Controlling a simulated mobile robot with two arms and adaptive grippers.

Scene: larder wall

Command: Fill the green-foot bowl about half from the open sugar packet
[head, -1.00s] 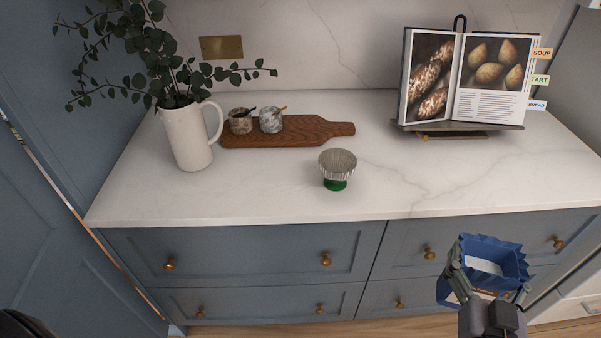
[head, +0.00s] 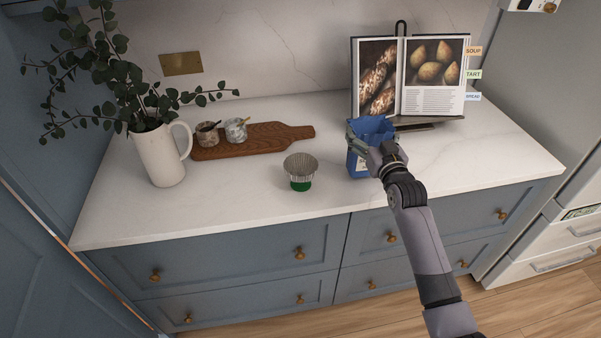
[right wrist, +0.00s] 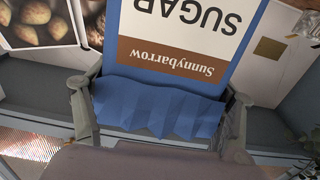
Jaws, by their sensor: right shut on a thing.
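The bowl (head: 301,162), ribbed and pale grey with a green foot, stands upright on the worktop near its front edge. Its visible inside looks bare, though small in the picture. My right gripper (head: 368,142) is shut on the blue sugar packet (head: 357,165), right of the bowl and apart from it. The packet looks roughly upright, with its crinkled open mouth on top. In the right wrist view the packet (right wrist: 185,45) shows its SUGAR label upside down between the fingers (right wrist: 158,98). The sugar inside is hidden now. My left gripper is out of view.
A cookbook on a stand (head: 410,85) is behind the packet. A wooden board (head: 265,139) with two small pots lies behind the bowl. A white jug (head: 160,158) with leafy stems stands at left. The worktop (head: 235,200) is clear around the bowl.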

